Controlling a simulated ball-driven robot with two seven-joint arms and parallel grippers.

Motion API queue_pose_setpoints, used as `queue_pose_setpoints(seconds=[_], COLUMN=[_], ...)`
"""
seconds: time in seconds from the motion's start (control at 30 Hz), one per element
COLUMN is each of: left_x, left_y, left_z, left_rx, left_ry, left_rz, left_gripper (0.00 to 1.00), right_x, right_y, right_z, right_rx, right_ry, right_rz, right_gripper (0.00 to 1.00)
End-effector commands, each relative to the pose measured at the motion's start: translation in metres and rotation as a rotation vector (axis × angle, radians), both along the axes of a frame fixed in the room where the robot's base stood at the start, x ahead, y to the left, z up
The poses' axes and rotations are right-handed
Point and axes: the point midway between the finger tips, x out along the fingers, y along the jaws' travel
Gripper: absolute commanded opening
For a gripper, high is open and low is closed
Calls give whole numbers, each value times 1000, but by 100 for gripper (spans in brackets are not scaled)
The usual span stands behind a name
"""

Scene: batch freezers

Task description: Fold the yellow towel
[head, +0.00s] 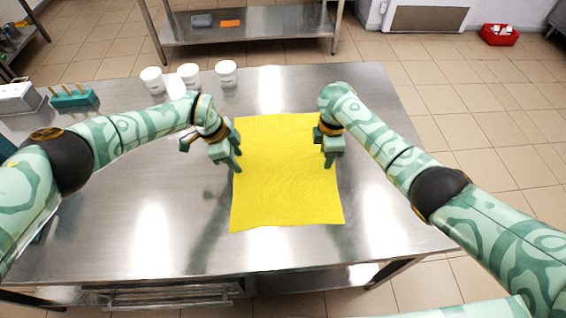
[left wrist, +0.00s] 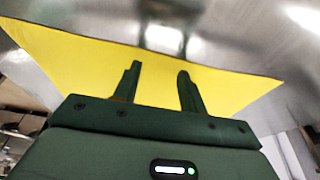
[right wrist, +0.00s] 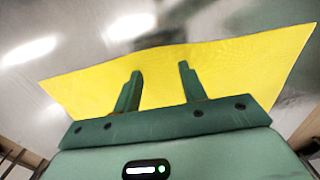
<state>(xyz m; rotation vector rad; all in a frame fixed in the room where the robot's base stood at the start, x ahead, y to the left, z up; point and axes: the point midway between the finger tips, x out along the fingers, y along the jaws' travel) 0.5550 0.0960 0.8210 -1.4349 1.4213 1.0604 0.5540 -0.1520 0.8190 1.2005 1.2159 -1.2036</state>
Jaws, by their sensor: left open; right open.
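The yellow towel (head: 286,185) lies flat and spread out on the steel table, a rough rectangle with its near edge toward me. My left gripper (head: 237,168) is over the towel's left edge, pointing down, open and empty. My right gripper (head: 328,163) is over the towel near its right edge, also pointing down, open and empty. In the left wrist view the towel (left wrist: 85,65) shows behind the two parted fingers. In the right wrist view the towel (right wrist: 225,65) shows behind the fingers too. I cannot tell whether the fingertips touch the cloth.
The steel table (head: 130,235) is bare around the towel. Three white tubs (head: 189,74) stand at its back edge. A teal holder with wooden-handled tools (head: 74,100) and a metal container (head: 18,98) stand at the back left. A lower-shelf steel bench (head: 245,32) is beyond.

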Motion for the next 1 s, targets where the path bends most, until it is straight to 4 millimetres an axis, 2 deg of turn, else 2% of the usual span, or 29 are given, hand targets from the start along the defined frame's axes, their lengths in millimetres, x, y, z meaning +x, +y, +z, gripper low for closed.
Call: queue_pose_setpoints(seconds=[0.47,0.77,1.0], left_x=[0,-1,-1], left_y=[0,0,1], left_z=[-12,-11,-11], left_rx=[0,1,1], left_ry=[2,2,3], left_rz=[-1,-1,-1], left_gripper=[42,1,0], right_x=[0,0,-1], right_y=[0,-1,-1], right_z=[-12,-10,-11], right_rx=[0,0,-1], right_ry=[1,2,2], right_rz=[0,0,0], right_gripper=[42,1,0])
